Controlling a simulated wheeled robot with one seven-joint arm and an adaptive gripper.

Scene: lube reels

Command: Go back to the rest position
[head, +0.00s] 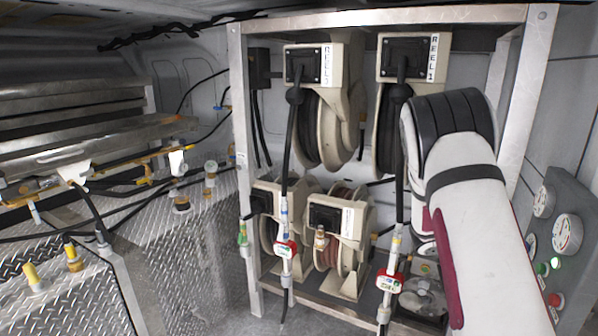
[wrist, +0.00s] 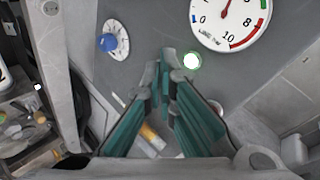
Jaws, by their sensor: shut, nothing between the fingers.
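My gripper (wrist: 166,72) shows in the wrist view with teal fingers, shut and empty, its tips close together. It is in front of a grey control panel (wrist: 150,25), by a white button with a green rim (wrist: 192,61). I cannot tell whether the tips touch the panel. In the head view my white arm covers the right side of the reel rack, and my gripper is hidden. The grey panel (head: 550,285) stands at the right edge there, with gauges (head: 567,234), green buttons (head: 541,268) and a red one (head: 554,299).
A metal frame (head: 240,110) holds several hose reels (head: 335,130), with hoses and red-and-white control handles (head: 286,250) hanging in front. A blue knob (wrist: 107,43) and a large gauge (wrist: 228,20) are on the panel. A metal workbench (head: 90,140) with hoses fills the left.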

